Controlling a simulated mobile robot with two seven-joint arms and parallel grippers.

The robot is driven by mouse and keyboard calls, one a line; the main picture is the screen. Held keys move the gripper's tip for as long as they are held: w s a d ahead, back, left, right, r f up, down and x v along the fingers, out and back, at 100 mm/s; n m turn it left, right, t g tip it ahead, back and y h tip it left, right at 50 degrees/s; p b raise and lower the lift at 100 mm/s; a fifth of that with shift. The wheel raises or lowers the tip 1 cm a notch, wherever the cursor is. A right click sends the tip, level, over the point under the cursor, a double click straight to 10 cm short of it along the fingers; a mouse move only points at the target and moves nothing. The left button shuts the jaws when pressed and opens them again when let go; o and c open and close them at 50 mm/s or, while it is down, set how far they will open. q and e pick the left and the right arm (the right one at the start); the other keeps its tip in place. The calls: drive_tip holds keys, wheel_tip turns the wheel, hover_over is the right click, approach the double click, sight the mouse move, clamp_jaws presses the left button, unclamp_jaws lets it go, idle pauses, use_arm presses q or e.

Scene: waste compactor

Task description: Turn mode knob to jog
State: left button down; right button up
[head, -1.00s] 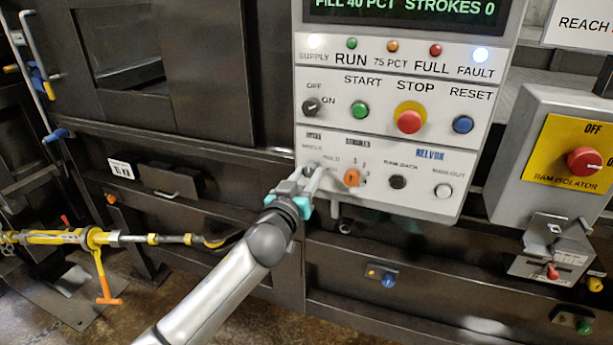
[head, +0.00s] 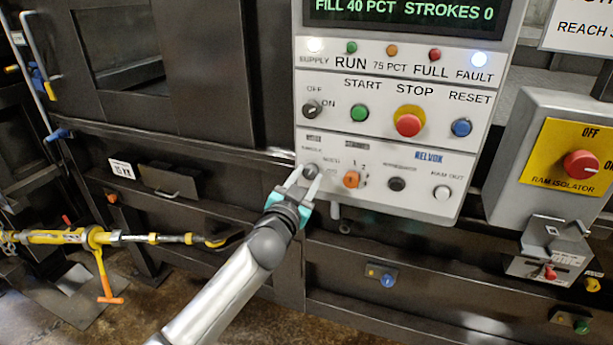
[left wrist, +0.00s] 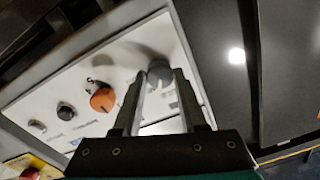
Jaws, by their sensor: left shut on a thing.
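The mode knob (head: 310,171) is a small dark grey knob at the lower left of the light grey control panel (head: 332,204). Labels beside it are too blurred to read fully, so its exact setting cannot be told. My left gripper (head: 306,176) reaches up from below and is shut on the knob, one finger on each side. In the left wrist view the grey knob (left wrist: 159,73) shows between the tips of the two fingers (left wrist: 160,88). My right gripper is in neither view.
An orange selector (head: 351,179) sits just right of the knob, then a black button (head: 396,183) and a white button (head: 442,192). The red stop button (head: 408,124) is above. A yellow bar tool (head: 95,238) is at left, the ram isolator box (head: 540,110) at right.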

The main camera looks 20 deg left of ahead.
use_arm(q)
drive_tip(key=m+p, duration=0.1)
drive_tip(key=m, duration=0.5)
drive_tip(key=shift+m, duration=0.4)
drive_tip(key=m+p, duration=0.1)
drive_tip(key=m, duration=0.4)
drive_tip(key=shift+m, duration=0.4)
drive_tip(key=shift+c, duration=2.2)
unclamp_jaws()
drive_tip(key=s+b, duration=0.1)
drive_tip(key=s, duration=1.4)
drive_tip(key=shift+s+f+b, duration=0.15)
drive_tip(key=shift+f+b, duration=0.1)
drive_tip(key=shift+b, duration=0.05)
drive_tip(key=shift+f, duration=0.1)
